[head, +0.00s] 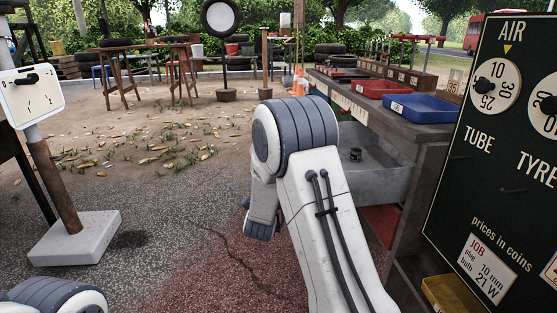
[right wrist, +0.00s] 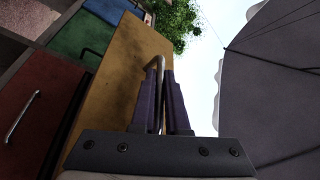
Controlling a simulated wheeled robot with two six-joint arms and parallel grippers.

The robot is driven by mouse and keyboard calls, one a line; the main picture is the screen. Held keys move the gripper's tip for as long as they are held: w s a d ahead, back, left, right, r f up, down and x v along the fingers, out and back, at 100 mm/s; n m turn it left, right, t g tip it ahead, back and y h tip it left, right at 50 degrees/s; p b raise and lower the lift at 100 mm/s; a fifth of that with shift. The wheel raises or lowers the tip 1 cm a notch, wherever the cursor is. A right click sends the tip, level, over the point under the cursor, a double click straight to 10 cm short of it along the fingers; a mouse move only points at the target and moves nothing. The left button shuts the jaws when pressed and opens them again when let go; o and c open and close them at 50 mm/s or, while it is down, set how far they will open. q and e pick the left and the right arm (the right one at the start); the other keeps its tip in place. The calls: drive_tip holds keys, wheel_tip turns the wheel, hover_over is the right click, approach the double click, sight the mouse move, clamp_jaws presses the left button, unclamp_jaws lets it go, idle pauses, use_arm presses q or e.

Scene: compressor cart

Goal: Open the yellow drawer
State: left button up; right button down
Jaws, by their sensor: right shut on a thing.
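The yellow drawer front (right wrist: 127,75) fills the middle left of the right wrist view and stands out nearer than the drawer fronts beside it. My right gripper (right wrist: 161,85) is shut on its metal bar handle (right wrist: 156,64). In the head view an open grey drawer (head: 380,183) sticks out from the workbench, with a small dark round item (head: 355,154) inside. My right arm hides its front, so its colour does not show there. My right gripper's fingers are hidden in the head view too. My left gripper is out of view; only part of that arm shows at bottom left.
The workbench (head: 425,133) carries a red tray (head: 382,89) and a blue tray (head: 423,108). A dark price board (head: 500,190) stands close at right, with a yellow container (head: 452,294) below it. A post on a white block (head: 75,238) stands at left. The paving between is open.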

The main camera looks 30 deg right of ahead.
drive_tip(key=shift+f, duration=0.1)
drive_tip(key=c, duration=0.9)
unclamp_jaws()
drive_tip(key=p+v, duration=0.3)
drive_tip(key=v, duration=0.7)
drive_tip(key=shift+s+a, duration=0.15)
drive_tip(key=shift+s, duration=0.05)
